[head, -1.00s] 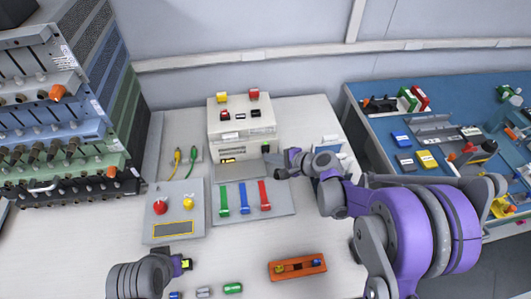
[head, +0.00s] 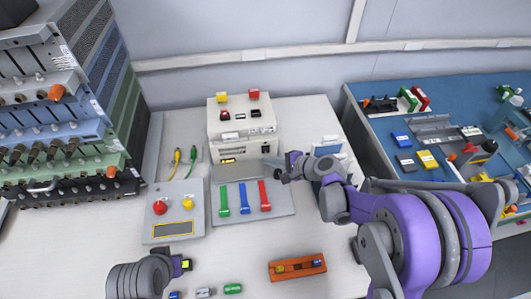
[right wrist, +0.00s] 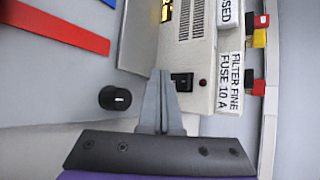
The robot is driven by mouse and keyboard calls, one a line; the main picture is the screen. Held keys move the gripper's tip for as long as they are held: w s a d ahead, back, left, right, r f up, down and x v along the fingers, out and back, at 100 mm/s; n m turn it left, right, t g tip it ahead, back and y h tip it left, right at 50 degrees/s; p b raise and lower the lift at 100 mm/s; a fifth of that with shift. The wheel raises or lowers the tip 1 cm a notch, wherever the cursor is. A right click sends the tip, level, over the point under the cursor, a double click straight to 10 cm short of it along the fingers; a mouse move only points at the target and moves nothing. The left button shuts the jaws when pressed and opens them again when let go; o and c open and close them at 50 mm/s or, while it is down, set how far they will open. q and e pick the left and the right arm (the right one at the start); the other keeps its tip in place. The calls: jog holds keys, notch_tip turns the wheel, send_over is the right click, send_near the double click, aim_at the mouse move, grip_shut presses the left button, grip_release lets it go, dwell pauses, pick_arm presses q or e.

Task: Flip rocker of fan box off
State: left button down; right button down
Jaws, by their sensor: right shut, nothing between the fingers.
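The fan box is the cream box (head: 246,156) at the back middle of the bench; its labels, vents and small yellow display also show on the box in the right wrist view (right wrist: 198,95). Its black rocker (right wrist: 182,82) is on the front face beside a small red lamp (right wrist: 203,82). My right gripper (head: 272,164) is at the lower right of the front face. In the right wrist view its fingers (right wrist: 163,78) are shut and empty, tips close beside the rocker; I cannot tell whether they touch. My left gripper (head: 186,264) is at lower left, its jaw state unclear.
A black knob (right wrist: 115,98) stands left of the fingers in the right wrist view. Green, blue and red bars (head: 264,196) lie on a grey plate before the box. A control panel (head: 160,226) is to the left, an orange tray (head: 285,276) nearer. A rack stands far left.

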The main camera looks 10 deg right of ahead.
jog(key=shift+s+r, duration=0.2)
jog(key=shift+s, duration=1.05)
jog(key=shift+s+r, duration=0.2)
jog(key=shift+s, duration=1.05)
